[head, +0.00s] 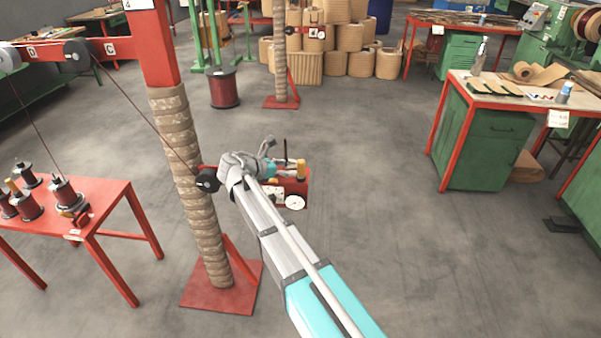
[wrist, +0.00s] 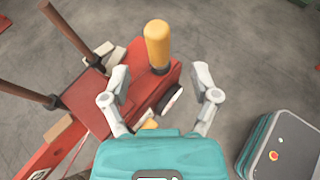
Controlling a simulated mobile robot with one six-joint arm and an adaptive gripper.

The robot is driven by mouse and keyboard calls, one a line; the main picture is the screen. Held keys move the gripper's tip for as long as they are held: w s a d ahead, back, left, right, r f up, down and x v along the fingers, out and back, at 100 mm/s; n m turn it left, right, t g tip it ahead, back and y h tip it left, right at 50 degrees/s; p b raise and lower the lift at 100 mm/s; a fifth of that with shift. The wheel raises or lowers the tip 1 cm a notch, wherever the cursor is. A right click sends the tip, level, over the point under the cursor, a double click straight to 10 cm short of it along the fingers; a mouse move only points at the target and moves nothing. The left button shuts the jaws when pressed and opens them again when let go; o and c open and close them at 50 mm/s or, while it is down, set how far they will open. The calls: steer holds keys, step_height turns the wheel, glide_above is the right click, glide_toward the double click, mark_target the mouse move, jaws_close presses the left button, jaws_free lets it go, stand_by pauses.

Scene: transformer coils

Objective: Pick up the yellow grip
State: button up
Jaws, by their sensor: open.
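The yellow grip (wrist: 158,45) stands up from the end of a red machine block in the wrist view. In the head view the yellow grip (head: 301,169) shows at the right end of the same red block, just right of my wrist. My gripper (wrist: 165,82) is open, with its two fingers spread on either side below the grip in the picture. Nothing is between the fingertips that I can see them touching. In the head view my gripper's fingers are mostly hidden behind my wrist.
The red block (wrist: 88,103) carries dark upright rods beside the grip. A rope-wrapped post (head: 186,170) on a red base stands close left of my arm. A red table (head: 100,205) with spools is at left, a green workbench (head: 487,150) at right.

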mark_target(298, 169)
steer(key=shift+w+d+f, duration=0.25)
steer(key=shift+w+d, duration=0.1)
steer(key=shift+d, duration=0.1)
steer(key=shift+f, duration=0.1)
steer(key=b+x, duration=0.2)
steer(key=x, duration=0.2)
steer(key=shift+w+f, duration=0.1)
steer(key=shift+f, duration=0.15)
steer(key=shift+w+d+f+b, duration=0.15)
steer(key=shift+w+d+b, duration=0.15)
steer(key=shift+c, duration=0.3)
jaws_close()
